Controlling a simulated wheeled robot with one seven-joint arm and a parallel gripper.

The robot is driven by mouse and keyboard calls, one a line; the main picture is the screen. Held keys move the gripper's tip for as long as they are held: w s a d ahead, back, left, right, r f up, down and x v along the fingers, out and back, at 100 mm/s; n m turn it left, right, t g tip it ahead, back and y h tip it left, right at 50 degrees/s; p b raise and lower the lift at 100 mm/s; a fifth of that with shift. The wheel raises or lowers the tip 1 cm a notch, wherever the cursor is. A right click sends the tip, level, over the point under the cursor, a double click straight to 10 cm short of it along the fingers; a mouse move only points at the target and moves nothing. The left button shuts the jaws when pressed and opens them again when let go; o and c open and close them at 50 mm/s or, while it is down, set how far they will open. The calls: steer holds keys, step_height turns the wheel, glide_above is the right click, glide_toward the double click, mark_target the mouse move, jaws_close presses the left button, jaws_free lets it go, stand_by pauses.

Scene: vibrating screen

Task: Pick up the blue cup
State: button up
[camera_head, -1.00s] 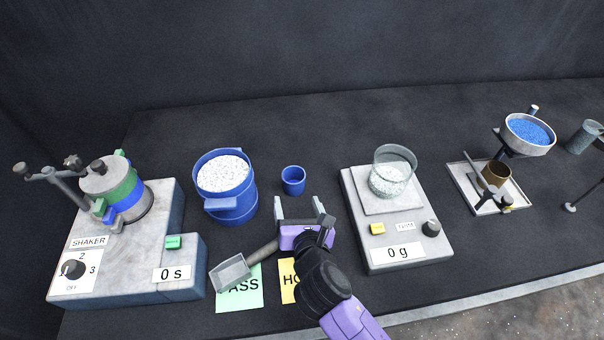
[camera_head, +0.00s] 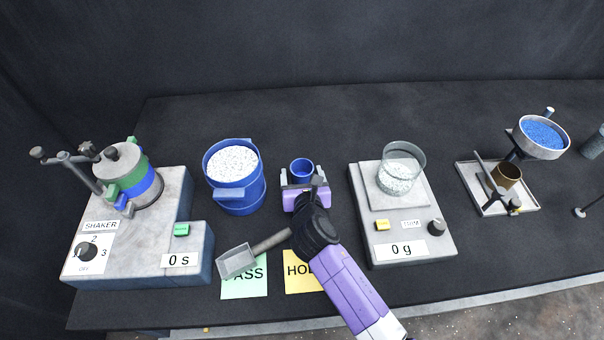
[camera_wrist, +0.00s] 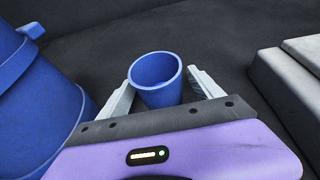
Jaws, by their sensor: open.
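The small blue cup (camera_head: 301,169) stands upright on the dark table, between the large blue bucket and the scale. My gripper (camera_head: 302,178) is open, with one finger on each side of the cup. In the wrist view the cup (camera_wrist: 156,76) sits between the two pale fingertips of my gripper (camera_wrist: 162,88). A small gap shows on the right side; the left finger is very close to the cup, and I cannot tell whether it touches. The lower part of the cup is hidden behind my gripper in the head view.
The large blue bucket (camera_head: 237,197) of white granules stands close on the left. The scale (camera_head: 432,220) with a glass beaker (camera_head: 401,160) is on the right. A metal scoop (camera_head: 238,261) lies in front, near the green and yellow cards. Table behind the cup is clear.

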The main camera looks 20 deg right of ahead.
steer(key=c, duration=1.4)
steer(key=shift+r, duration=0.15)
